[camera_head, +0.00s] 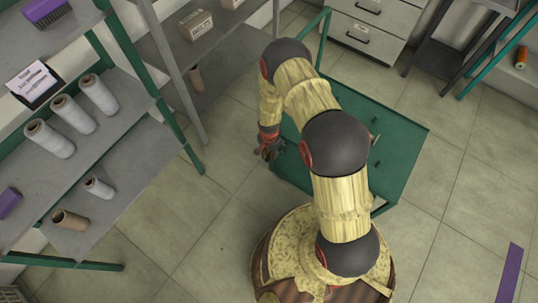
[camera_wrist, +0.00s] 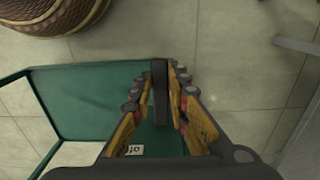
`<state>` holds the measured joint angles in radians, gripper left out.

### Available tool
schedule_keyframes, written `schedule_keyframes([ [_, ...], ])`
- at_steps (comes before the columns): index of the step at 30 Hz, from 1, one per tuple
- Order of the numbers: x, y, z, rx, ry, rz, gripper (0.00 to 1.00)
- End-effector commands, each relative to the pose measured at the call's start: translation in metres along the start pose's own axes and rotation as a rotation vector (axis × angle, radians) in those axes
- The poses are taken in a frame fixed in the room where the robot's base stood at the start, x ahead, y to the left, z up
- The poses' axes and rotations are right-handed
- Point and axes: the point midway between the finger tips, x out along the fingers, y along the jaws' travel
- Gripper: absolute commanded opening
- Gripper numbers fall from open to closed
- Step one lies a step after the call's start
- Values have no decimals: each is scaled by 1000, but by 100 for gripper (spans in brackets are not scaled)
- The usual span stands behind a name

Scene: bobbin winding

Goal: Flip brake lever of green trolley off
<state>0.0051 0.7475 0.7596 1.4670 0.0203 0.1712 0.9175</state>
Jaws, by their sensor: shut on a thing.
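The green trolley (camera_head: 404,150) stands beside my base in the head view, partly covered by my arm. It also fills the left middle of the wrist view (camera_wrist: 95,78), with its green frame at far left. My gripper (camera_head: 267,152) is at the trolley's left side. In the wrist view my gripper (camera_wrist: 163,72) points at the trolley's edge, its fingers closed around a dark upright bar that looks like the brake lever (camera_wrist: 160,100).
Grey shelves with thread cones (camera_head: 98,95) stand at the left. A drawer cabinet (camera_head: 365,30) is at the back. A purple strip (camera_head: 510,272) lies on the floor at lower right. The tiled floor left of the trolley is clear.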

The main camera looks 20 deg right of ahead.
Motion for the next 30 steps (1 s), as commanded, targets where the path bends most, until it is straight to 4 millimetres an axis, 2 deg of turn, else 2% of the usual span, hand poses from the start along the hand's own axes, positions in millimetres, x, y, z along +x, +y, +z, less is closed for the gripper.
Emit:
schedule_keyframes([
  [9, -8, 3, -2, 4, -79, 8, 0],
  [24, -7, 1, 0, 0, -111, 0, 0],
  [25, -7, 1, 0, 0, -111, 0, 17],
  [30, -7, 1, -1, 0, -110, 0, 26],
])
